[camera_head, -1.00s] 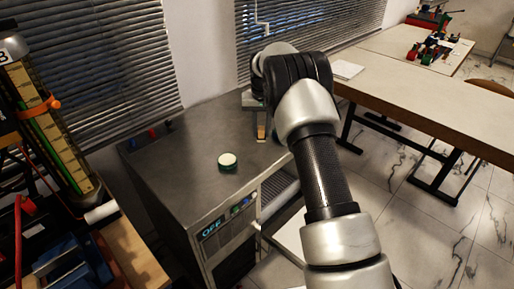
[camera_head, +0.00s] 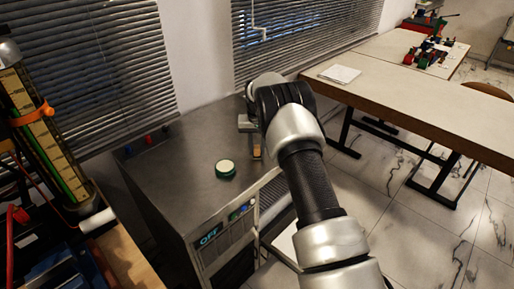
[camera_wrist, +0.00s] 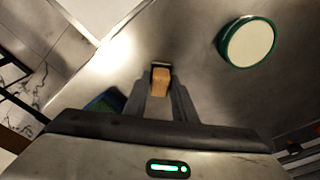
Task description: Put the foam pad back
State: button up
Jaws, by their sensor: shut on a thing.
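My gripper (camera_wrist: 160,72) is shut on a small tan block (camera_wrist: 161,82), held between the fingertips; it may be the foam pad. In the head view the tan block (camera_head: 257,152) shows below my wrist, over the right part of the dark metal counter top (camera_head: 185,165). I cannot tell whether it touches the counter. A round green-rimmed disc with a cream top (camera_head: 226,168) sits on the counter to the left of the block. In the wrist view this disc (camera_wrist: 248,42) is to the upper right of my gripper, apart from it.
A lit panel reading OFF (camera_head: 208,237) is on the cabinet front. Blue and red knobs (camera_head: 148,139) stand at the counter's back left. A rig with an orange clamp (camera_head: 35,115) stands at left. A long table (camera_head: 430,95) is at right. The counter around the disc is clear.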

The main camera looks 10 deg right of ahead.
jog(key=shift+f, duration=0.1)
jog(key=o, duration=0.9)
jog(key=shift+o, duration=0.2)
